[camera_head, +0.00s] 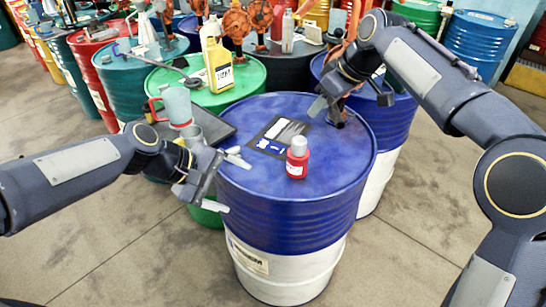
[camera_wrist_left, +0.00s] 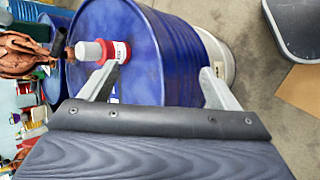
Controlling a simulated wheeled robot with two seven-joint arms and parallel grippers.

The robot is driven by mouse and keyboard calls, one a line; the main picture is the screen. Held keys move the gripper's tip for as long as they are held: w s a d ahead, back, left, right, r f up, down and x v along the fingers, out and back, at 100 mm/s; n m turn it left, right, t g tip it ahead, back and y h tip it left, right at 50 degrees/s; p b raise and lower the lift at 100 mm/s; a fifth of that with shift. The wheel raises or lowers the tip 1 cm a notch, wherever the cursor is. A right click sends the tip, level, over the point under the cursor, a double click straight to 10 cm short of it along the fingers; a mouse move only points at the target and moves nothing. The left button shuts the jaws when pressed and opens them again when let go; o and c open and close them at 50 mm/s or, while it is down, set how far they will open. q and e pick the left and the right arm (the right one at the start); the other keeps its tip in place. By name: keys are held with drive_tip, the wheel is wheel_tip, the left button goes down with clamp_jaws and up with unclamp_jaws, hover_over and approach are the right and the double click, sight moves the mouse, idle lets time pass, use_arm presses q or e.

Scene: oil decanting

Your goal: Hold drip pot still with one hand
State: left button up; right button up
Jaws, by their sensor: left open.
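A small red bottle (camera_head: 297,160) with a grey cap stands upright on the blue drum top (camera_head: 335,165). It also shows in the left wrist view (camera_wrist_left: 120,51), beyond the left-hand finger. My left gripper (camera_head: 229,182) is open at the drum's left edge, its fingers apart and nothing seen between them. My right gripper (camera_head: 328,112) is over the far part of the drum top; its jaw opening is unclear. I cannot tell which is the drip pot.
A dark flat sheet with white and blue markings (camera_head: 279,136) lies on the drum top. A green drum (camera_head: 235,92) with a yellow bottle (camera_head: 218,64) stands behind left. More drums crowd the back. The concrete floor (camera_head: 400,245) in front is clear.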

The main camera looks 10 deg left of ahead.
use_arm(q)
drive_tip(key=w+d+f+n+h, duration=0.3)
drive_tip(key=w+d+n, duration=0.15)
drive_tip(key=w, duration=0.55)
drive_tip(key=n+h, duration=0.2)
drive_tip(key=n, duration=0.5)
approach(296, 161)
drive_tip(key=w+d+f, duration=0.1)
drive_tip(key=f, duration=0.1)
drive_tip(key=w+d+f, duration=0.1)
drive_tip(key=w, duration=0.1)
drive_tip(key=shift+w+d+f, duration=0.1)
drive_tip(key=shift+w+f, duration=0.05)
drive_tip(key=shift+f, duration=0.2)
drive_tip(key=shift+w+d+f, duration=0.15)
drive_tip(key=shift+d+f, duration=0.05)
drive_tip(key=x, duration=0.7)
drive_tip(key=shift+w+d+f, duration=0.1)
drive_tip(key=shift+w+d, duration=0.05)
drive_tip(key=shift+w, duration=0.05)
drive_tip(key=c, duration=1.3)
